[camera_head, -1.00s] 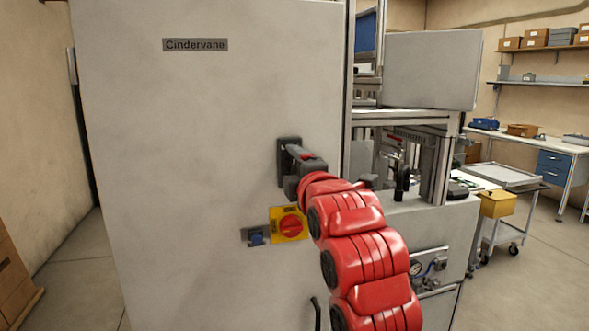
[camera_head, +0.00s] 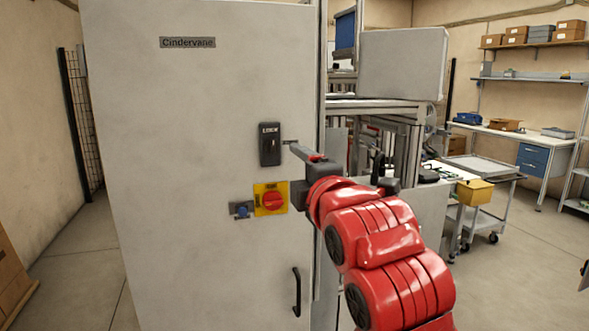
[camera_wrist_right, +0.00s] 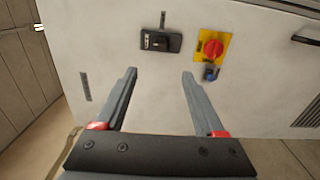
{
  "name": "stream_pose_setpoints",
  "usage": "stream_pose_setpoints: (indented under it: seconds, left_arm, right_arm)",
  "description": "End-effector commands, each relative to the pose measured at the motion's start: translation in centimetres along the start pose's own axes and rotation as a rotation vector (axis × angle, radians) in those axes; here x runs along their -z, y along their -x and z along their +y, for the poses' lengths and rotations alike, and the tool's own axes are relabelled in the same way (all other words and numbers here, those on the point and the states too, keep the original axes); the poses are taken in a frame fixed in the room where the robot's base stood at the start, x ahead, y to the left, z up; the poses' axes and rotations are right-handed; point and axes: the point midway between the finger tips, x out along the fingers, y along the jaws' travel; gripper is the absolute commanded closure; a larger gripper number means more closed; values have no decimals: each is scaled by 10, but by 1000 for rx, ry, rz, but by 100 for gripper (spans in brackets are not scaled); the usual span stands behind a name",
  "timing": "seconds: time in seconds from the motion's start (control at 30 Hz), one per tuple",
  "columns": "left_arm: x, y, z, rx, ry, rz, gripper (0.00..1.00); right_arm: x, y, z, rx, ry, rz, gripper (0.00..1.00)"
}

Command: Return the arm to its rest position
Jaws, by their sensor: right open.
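My right arm (camera_head: 380,250) is red and reaches in from the lower right in the head view. Its gripper (camera_head: 292,147) is in front of the grey cabinet (camera_head: 190,120), just right of a black lock handle (camera_head: 270,144). In the right wrist view the gripper (camera_wrist_right: 160,75) is open with nothing between its fingers. The lock handle (camera_wrist_right: 160,42) shows beyond the fingertips, apart from them. My left gripper is not in view.
A red rotary switch on a yellow plate (camera_head: 271,199) and a blue button (camera_head: 242,210) sit below the lock. A black door handle (camera_head: 296,292) is lower down. Machine framing (camera_head: 400,150) stands to the right. A cart with a yellow bin (camera_head: 474,191) stands farther right.

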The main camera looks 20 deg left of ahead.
Motion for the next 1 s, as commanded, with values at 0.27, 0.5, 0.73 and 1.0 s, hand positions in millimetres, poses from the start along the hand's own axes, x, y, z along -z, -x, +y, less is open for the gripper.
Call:
stream_pose_setpoints:
  seconds: [0.27,0.5,0.73,1.0]
  left_arm:
    - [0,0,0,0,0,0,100]
    - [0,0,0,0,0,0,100]
    - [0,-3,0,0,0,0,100]
    - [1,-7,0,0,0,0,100]
  right_arm:
    - [0,3,0,1,0,0,28]
    - [-6,-5,-5,-20,-32,-7,28]
    - [-63,-41,-42,-228,-286,-47,28]
    - [-150,-21,-122,-601,-599,-34,28]
